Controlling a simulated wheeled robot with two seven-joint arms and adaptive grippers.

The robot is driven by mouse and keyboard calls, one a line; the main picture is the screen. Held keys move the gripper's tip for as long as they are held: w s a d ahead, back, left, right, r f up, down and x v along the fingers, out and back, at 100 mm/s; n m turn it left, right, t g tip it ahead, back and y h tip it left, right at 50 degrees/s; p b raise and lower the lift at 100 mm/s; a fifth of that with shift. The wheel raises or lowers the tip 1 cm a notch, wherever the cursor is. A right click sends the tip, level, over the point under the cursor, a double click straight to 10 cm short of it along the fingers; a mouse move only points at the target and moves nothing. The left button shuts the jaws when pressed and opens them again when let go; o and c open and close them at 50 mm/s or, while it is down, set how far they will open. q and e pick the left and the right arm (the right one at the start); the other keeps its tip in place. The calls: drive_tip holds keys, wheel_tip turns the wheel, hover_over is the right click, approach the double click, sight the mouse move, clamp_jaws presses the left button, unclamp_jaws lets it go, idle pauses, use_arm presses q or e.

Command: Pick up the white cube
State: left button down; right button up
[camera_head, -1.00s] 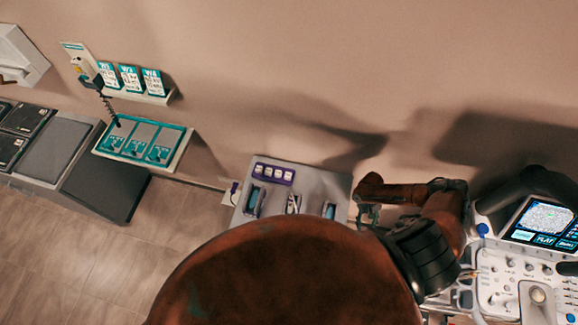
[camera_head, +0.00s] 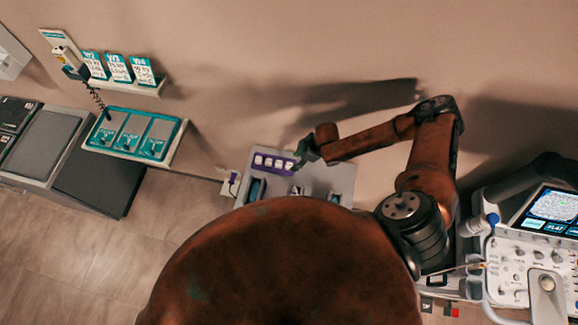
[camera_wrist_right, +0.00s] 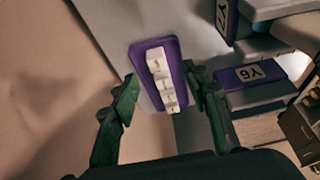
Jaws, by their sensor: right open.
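Several small white cubes (camera_head: 271,161) stand in a row on a purple tray (camera_head: 256,170) on a grey surface against the wall. In the right wrist view the white cubes (camera_wrist_right: 160,78) sit in a line on the purple tray (camera_wrist_right: 139,54), with dark marks on their faces. My right gripper (camera_head: 300,156) is at the right end of the tray in the head view. In the wrist view its open green fingers (camera_wrist_right: 160,90) are on either side of the near end of the row, with nothing gripped. My left gripper is not in view.
A teal three-part panel (camera_head: 132,134) and a shelf with cards (camera_head: 122,72) are at left. A console with a screen (camera_head: 550,212) stands at right.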

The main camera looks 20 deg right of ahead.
sight(290, 165)
drive_tip(key=x, duration=0.7)
drive_tip(key=shift+w+d+p, duration=0.1)
drive_tip(key=shift+w+p, duration=0.1)
drive_tip(key=shift+p, duration=0.15)
drive_tip(key=c, duration=1)
drive_tip(key=shift+r, duration=0.1)
